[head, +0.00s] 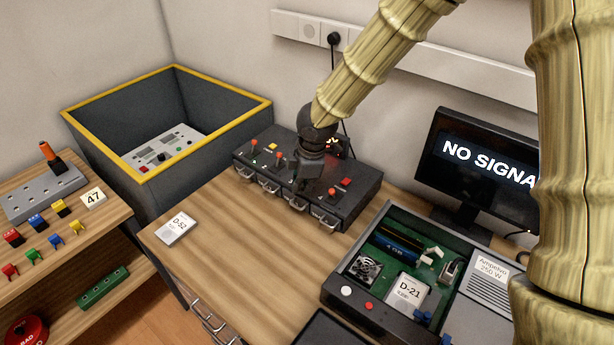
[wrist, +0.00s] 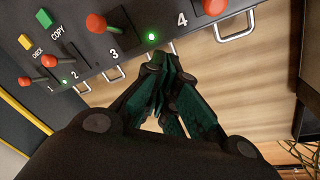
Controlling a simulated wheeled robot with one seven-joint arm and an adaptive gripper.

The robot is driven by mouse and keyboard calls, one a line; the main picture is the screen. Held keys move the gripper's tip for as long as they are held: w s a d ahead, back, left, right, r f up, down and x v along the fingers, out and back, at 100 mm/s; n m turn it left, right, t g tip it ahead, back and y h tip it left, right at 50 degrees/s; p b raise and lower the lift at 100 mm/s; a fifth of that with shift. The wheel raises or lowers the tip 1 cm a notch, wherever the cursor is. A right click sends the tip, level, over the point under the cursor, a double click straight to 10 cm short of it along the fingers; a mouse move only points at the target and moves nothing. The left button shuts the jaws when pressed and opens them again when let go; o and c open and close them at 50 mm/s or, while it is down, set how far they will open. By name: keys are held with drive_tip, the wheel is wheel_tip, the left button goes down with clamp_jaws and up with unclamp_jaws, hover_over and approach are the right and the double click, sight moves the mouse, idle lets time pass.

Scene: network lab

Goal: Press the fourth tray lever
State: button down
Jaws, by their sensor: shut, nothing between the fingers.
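A black tray unit (head: 345,208) stands on the wooden table, with metal tray handles along its front. In the wrist view, the fourth tray lever (wrist: 214,7) has a red knob at the top edge, right of the printed 4, and is partly cut off. Another red lever (wrist: 96,23) stands near the 3, and two more are at the left near 1 and 2. Green lights glow near 2 and between 3 and 4. My gripper (wrist: 170,75) is shut and empty, its fingertips showing below the 3 and 4. In the head view my gripper (head: 308,190) hides part of the unit.
A monitor (head: 480,155) and an open computer case (head: 410,270) stand to the right. A yellow-rimmed dark bin (head: 170,125) is at the left. Bare tabletop (head: 270,250) lies in front of the unit.

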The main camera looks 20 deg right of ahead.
sight(333, 194)
drive_tip(key=shift+f, duration=0.4)
drive_tip(key=shift+s+a+f, duration=0.1)
drive_tip(key=shift+s+f, duration=0.15)
drive_tip(key=d, duration=0.1)
drive_tip(key=s+d+p, duration=0.1)
drive_tip(key=d, duration=0.2)
drive_tip(key=shift+s+r, duration=0.25)
drive_tip(key=shift+r, duration=0.05)
drive_tip(key=shift+w+a, duration=0.1)
drive_tip(key=shift+w, duration=0.15)
drive_tip(key=shift+s+d+r+p, duration=0.2)
drive_tip(key=shift+s+r+p, duration=0.15)
drive_tip(key=shift+p, duration=0.75)
drive_tip(key=shift+r+p, duration=0.1)
drive_tip(key=shift+p, duration=0.55)
drive_tip(key=shift+s, duration=0.1)
